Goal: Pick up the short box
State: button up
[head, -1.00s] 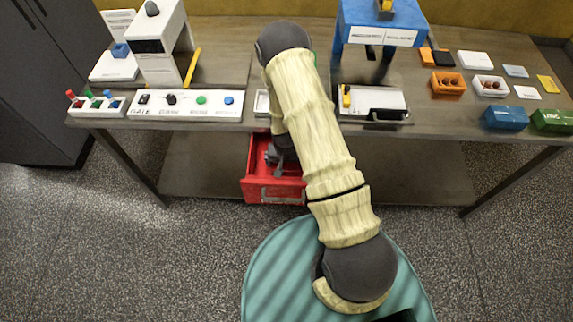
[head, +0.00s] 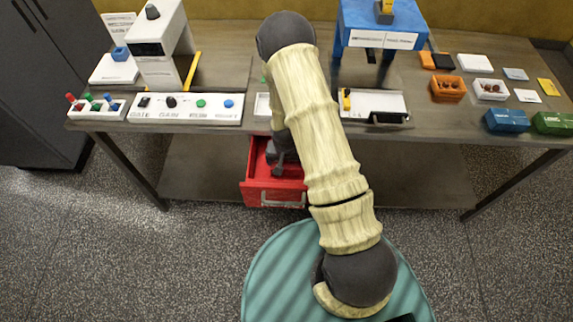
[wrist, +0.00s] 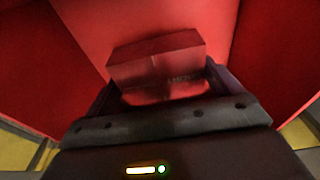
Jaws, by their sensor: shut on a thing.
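A small box (wrist: 155,58) that looks red sits between my gripper's fingers in the wrist view, inside red walls. It bears a blurred label that I cannot read for sure; I take it for the short box. My gripper (wrist: 160,88) is shut on it, with a finger at each side. In the head view my gripper (head: 277,166) reaches down into the open red drawer (head: 275,198) under the table's front edge. My arm and gripper hide the box there. Whether the box touches the drawer's floor cannot be told.
The table (head: 230,75) edge is above and behind the drawer. A white control panel (head: 185,108) stands left of my arm, and a white tray (head: 385,103) right. A blue box (head: 506,121) and a green box (head: 553,123) are at the far right.

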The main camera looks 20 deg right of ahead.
notch_tip(320, 180, up, 25)
jog(key=b, duration=0.1)
jog(key=shift+b, duration=0.35)
dwell(0.3)
